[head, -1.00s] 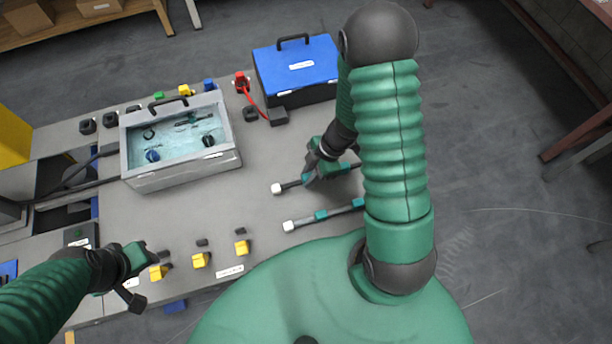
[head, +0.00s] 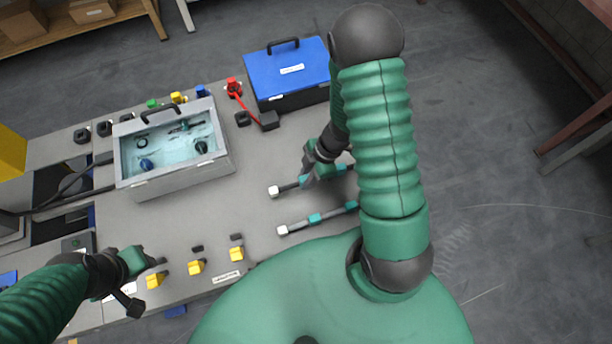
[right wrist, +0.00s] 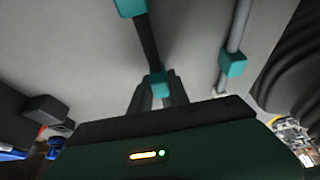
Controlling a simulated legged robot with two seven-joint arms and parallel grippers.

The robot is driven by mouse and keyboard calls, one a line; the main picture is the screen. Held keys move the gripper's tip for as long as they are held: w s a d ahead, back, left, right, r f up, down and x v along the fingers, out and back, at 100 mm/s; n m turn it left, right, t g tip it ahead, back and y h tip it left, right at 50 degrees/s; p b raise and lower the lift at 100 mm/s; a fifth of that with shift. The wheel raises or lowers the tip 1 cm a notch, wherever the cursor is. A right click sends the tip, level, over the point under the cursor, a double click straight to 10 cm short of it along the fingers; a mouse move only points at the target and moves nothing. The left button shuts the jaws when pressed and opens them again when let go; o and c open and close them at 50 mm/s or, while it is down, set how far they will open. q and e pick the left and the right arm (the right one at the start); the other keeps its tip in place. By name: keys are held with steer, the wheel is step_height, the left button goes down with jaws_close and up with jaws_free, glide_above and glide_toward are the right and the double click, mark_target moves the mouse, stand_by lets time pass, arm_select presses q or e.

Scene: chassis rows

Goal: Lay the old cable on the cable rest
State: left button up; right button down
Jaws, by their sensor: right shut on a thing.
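A dark cable with a white end (head: 273,191) and teal sleeves lies over the right part of the grey bench. My right gripper (head: 306,181) is shut on it near a teal sleeve. In the right wrist view the dark cable (right wrist: 147,42) runs up from between the fingers (right wrist: 158,92). A second, grey cable (head: 297,226) with a white end and teal sleeves lies apart and nearer to me. My arm hides the right ends of both. I cannot tell which part is the cable rest. My left gripper (head: 142,282) is open and empty at the front left.
A grey basin (head: 180,178) with pale liquid stands left of centre. A blue-lidded box (head: 290,75) stands at the back, beside a red lead (head: 247,105). Several yellow blocks (head: 196,267) line the front edge. The bench is clear between basin and cables.

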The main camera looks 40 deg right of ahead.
steer(key=shift+a, duration=0.25)
steer(key=shift+a+f, duration=0.15)
steer(key=shift+d+f+b, duration=0.25)
steer(key=shift+f+b, duration=0.3)
steer(key=shift+f, duration=0.15)
steer(key=c, duration=1.7)
jaws_free()
arm_select(q)
steer(key=shift+a+f, duration=0.35)
steer(key=shift+f, duration=0.25)
arm_select(e)
steer(key=o, duration=0.5)
steer(key=shift+a, duration=0.15)
steer(key=shift+o, duration=0.3)
steer(key=o, duration=0.8)
steer(key=shift+c, duration=0.2)
arm_select(q)
steer(key=shift+r, duration=0.1)
